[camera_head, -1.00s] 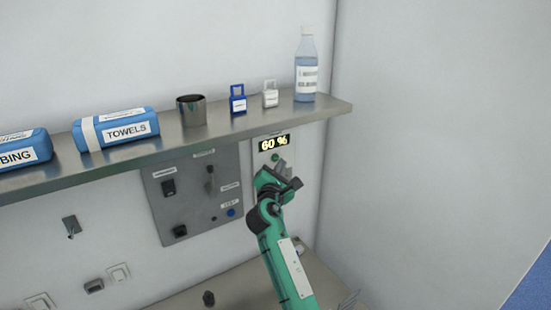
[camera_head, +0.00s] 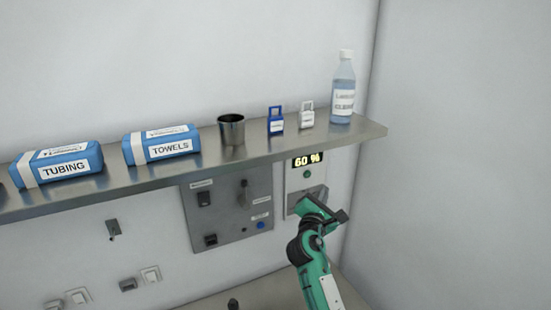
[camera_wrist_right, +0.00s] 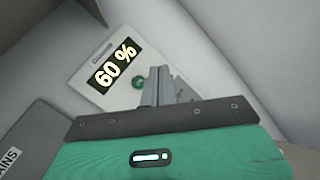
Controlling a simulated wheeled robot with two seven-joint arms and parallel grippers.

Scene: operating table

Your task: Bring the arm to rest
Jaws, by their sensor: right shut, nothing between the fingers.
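My green right arm rises from the bottom right of the head view. Its right gripper (camera_head: 310,205) is just in front of the lower part of a wall unit with a lit "60 %" display (camera_head: 307,159). In the right wrist view the gripper's fingers (camera_wrist_right: 158,85) are shut together with nothing between them. The display (camera_wrist_right: 115,67) and a green button (camera_wrist_right: 138,82) show beyond the fingertips there. I cannot tell whether the fingertips touch the unit. My left gripper is not in view.
A metal shelf (camera_head: 210,166) runs above the gripper. A grey switch panel (camera_head: 229,213) is left of the gripper. The wall at right is bare.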

